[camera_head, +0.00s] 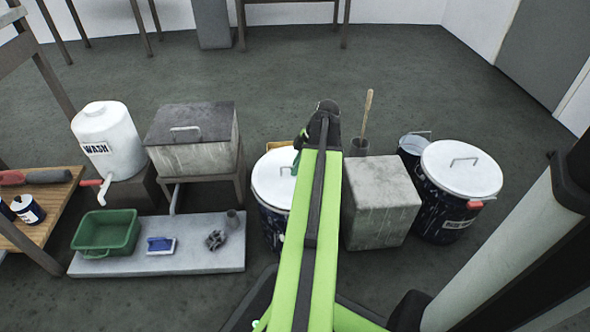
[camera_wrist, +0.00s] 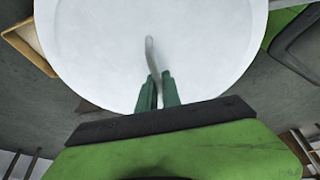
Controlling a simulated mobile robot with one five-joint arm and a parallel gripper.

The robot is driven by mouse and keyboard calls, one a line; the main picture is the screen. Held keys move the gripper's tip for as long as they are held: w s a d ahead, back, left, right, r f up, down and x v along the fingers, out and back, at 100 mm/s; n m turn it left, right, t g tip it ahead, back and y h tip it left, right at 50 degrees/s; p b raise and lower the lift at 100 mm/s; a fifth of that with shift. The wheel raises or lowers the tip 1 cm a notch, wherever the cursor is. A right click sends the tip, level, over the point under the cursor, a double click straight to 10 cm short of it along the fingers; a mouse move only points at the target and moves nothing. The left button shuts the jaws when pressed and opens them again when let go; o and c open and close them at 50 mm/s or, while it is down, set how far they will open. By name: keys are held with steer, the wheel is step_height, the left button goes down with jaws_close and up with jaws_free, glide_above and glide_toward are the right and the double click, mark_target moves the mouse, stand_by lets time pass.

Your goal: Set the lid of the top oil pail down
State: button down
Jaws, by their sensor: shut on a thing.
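A round white lid (camera_head: 270,180) is at the top of a dark blue, speckled pail (camera_head: 270,226), partly behind my arm. The lid (camera_wrist: 95,50) fills the upper middle of the wrist view, with a thin bar handle (camera_wrist: 152,52) across it. My gripper (camera_wrist: 159,82) has two green fingers shut on that handle. In the head view my gripper (camera_head: 299,158) is mostly hidden by my green arm. I cannot tell whether the lid rests on the pail's rim or is slightly above it. No label shows on this pail.
A pale block (camera_head: 381,208) stands close right of the pail. Beyond it are a second lidded pail (camera_head: 447,207), a bucket (camera_head: 412,147) and a stick in a pot (camera_head: 360,146). Left are a grey slab (camera_head: 200,262), a green tub (camera_head: 105,232) and a lidded box (camera_head: 192,140).

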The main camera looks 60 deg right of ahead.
steer(key=shift+f+b, duration=0.65)
steer(key=c, duration=1.5)
jaws_free()
steer(key=shift+o, duration=0.2)
steer(key=shift+r+p, duration=0.4)
steer(key=p+v, duration=1.5)
steer(key=v, duration=0.1)
steer(key=shift+s+r, duration=0.15)
steer(key=shift+r, duration=0.2)
